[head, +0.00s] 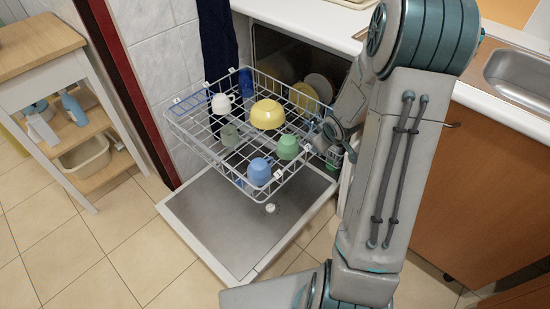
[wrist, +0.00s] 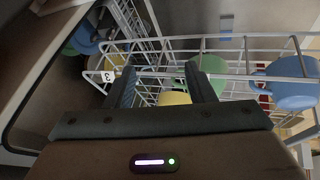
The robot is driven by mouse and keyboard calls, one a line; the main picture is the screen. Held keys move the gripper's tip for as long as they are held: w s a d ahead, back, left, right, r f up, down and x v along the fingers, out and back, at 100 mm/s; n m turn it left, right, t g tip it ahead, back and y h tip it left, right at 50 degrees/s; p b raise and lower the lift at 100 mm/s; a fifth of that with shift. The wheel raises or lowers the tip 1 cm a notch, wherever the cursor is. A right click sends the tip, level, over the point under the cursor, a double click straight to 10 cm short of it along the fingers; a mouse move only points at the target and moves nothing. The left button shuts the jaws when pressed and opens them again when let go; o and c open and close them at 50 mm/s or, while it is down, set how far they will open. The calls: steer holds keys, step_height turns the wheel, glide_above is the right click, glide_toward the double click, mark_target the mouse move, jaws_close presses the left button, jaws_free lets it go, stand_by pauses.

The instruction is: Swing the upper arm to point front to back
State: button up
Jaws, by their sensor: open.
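The upper arm that the task names cannot be made out in either view; the rack and my own arm cover much of the dishwasher's (head: 275,45) inside. The dishwasher door (head: 215,225) is folded down, and a white wire rack (head: 205,150) stands pulled out above it. My gripper (head: 335,135) is at the right side of the rack, near the dishwasher opening. In the wrist view, the two dark fingers of my gripper (wrist: 160,78) are apart, against the rack's wires, with nothing visibly held between them.
The rack holds a yellow bowl (head: 267,114), a white cup (head: 222,103), a green mug (head: 288,147) and a blue mug (head: 259,171). Plates (head: 320,86) stand behind. A wooden trolley (head: 45,45) is at left, a sink (head: 520,75) at right. Floor at lower left is free.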

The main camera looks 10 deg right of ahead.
steer(key=w+a+f+n+t+y+b, duration=0.1)
steer(key=a+f+t+y+b, duration=0.2)
steer(key=f+t+y+b, duration=0.55)
steer(key=w+a+f+t+y+b, duration=0.1)
steer(key=a+f+t+y+b, duration=0.3)
steer(key=f, duration=0.8)
steer(key=shift+t, duration=0.45)
steer(key=b+x, duration=0.1)
steer(key=x, duration=0.7)
steer(key=d+b+x, duration=0.1)
steer(key=x, duration=0.3)
steer(key=shift+w+a+r+b, duration=0.1)
steer(key=shift+w+r+b, duration=0.25)
jaws_close()
